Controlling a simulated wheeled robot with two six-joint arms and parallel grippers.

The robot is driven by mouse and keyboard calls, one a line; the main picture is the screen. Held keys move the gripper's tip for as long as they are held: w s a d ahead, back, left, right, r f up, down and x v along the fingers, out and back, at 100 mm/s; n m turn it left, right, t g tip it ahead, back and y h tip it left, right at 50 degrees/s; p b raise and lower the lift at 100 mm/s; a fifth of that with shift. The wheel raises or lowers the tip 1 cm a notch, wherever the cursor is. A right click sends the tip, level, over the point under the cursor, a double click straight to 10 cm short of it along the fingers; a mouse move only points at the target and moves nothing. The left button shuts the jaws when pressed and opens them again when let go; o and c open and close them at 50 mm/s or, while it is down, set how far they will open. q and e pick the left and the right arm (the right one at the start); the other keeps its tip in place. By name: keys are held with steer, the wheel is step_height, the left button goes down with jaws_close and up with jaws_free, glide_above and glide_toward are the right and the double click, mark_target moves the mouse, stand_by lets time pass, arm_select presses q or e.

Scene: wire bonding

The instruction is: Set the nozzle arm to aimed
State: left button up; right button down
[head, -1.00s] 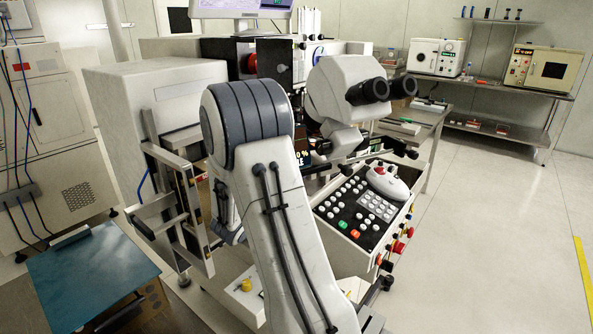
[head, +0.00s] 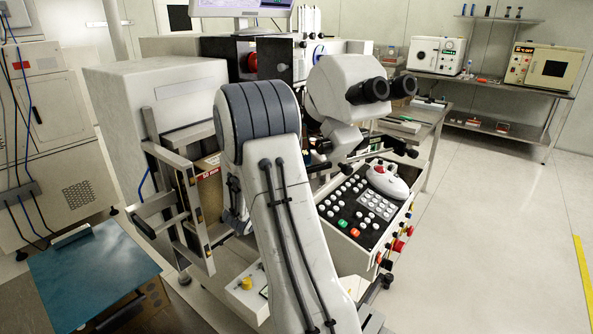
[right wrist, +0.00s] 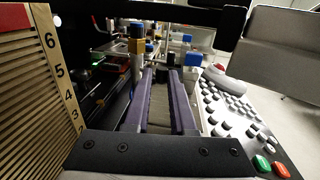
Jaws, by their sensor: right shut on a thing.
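In the right wrist view my right gripper (right wrist: 162,76) has its two purple-grey fingers close around a small dark knob (right wrist: 161,74), which looks like the handle of the nozzle arm. The fingers hide most of it, and the nozzle's tip and aim cannot be made out. In the head view my right arm rises in front of the bonding machine and hides the gripper and the nozzle arm. My left gripper is in neither view.
A numbered slotted magazine (right wrist: 42,75) stands close on the left in the right wrist view. The button panel (head: 362,208) lies to the right, under the microscope (head: 345,95). Small posts with blue and yellow tops (right wrist: 136,42) stand just beyond the fingers.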

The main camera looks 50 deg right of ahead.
steer(key=t+b, duration=0.1)
steer(key=d+n+t+b, duration=0.1)
steer(key=shift+s+f+y+b, duration=0.15)
steer(key=shift+s+y+b, duration=0.15)
steer(key=shift+s, duration=0.1)
steer(key=shift+s+d+r+n+t+y+b, duration=0.15)
steer(key=shift+n+t+y+b, duration=0.35)
steer(key=shift+n+t+b, duration=0.5)
steer(key=shift+r, duration=0.1)
steer(key=c, duration=0.8)
jaws_free()
steer(key=shift+p, duration=0.3)
